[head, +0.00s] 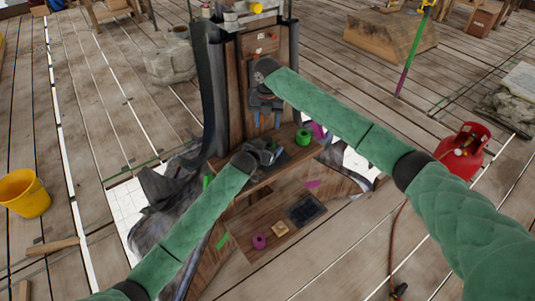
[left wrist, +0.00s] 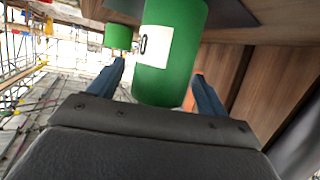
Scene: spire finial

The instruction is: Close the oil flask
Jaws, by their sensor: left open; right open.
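A green cylinder with a white label, which looks like the oil flask (left wrist: 168,82), is between the two fingers of my open left gripper (left wrist: 160,70) in the left wrist view. Whether the fingers touch it is unclear. In the head view my left gripper (head: 268,153) is at the wooden ledge and mostly hides the flask. A second, shorter green cylinder (left wrist: 118,36) is farther off in the left wrist view. A green round piece with a dark top (head: 303,136) sits on the ledge to the right. My right gripper (head: 266,121) is open and empty, fingers down, before the upright wooden panel.
The lower wooden level holds a magenta cylinder (head: 260,241), a yellowish block (head: 280,229) and a dark tray (head: 306,209). Dark sheeting (head: 165,205) hangs at the left. A yellow bucket (head: 24,192) and a red gas bottle (head: 463,152) stand on the plank floor.

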